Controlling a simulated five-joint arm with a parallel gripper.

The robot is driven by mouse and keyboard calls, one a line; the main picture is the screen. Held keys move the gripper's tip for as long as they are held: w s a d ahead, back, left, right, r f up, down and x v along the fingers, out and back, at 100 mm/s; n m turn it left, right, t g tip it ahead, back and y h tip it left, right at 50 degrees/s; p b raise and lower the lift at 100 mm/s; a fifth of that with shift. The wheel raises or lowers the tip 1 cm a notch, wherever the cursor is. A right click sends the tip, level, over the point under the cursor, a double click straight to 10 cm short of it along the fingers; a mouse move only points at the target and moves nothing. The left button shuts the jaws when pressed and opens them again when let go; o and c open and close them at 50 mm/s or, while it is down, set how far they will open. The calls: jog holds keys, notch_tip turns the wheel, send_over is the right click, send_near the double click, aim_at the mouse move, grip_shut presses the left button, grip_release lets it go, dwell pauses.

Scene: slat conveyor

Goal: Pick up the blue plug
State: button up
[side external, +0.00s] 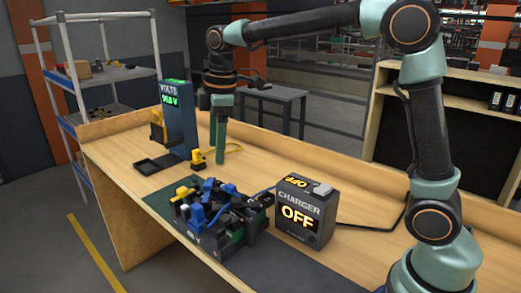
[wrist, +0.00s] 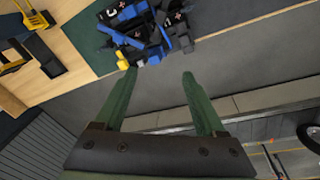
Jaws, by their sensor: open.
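A dark battery pack (side external: 238,238) marked 48 V sits on the dark green mat on the bench. Blue connector parts stand on top of it, and a blue plug (side external: 197,217) shows at its front left; I cannot tell surely which blue part is the loose plug. The wrist view shows blue parts (wrist: 129,13) at the top, beyond the fingertips. My gripper (side external: 218,155) points down over the bench, behind and apart from the pack. In the wrist view my gripper (wrist: 160,74) has its two green fingers spread with nothing between them.
A charger (side external: 306,213) reading OFF stands right of the pack. A blue volts meter (side external: 178,118) stands behind left, with a black tray (side external: 158,164) beside it. A yellow plug (side external: 198,160) with a yellow cable lies near my gripper. Bare wood lies right of it.

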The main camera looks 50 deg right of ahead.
jog(key=w+a+f+n+g, duration=0.2)
jog(key=w+a+f+n, duration=0.2)
jog(key=w+f+n, duration=0.25)
send_over(196, 206)
jog(key=shift+m, duration=0.35)
notch_tip(196, 206, down, 7)
jog(key=shift+w+a+r, duration=0.15)
jog(key=shift+d+f, duration=0.15)
jog(key=shift+f, duration=1.25)
jog(key=shift+d+f, duration=0.1)
jog(key=shift+f, duration=1.25)
grip_shut()
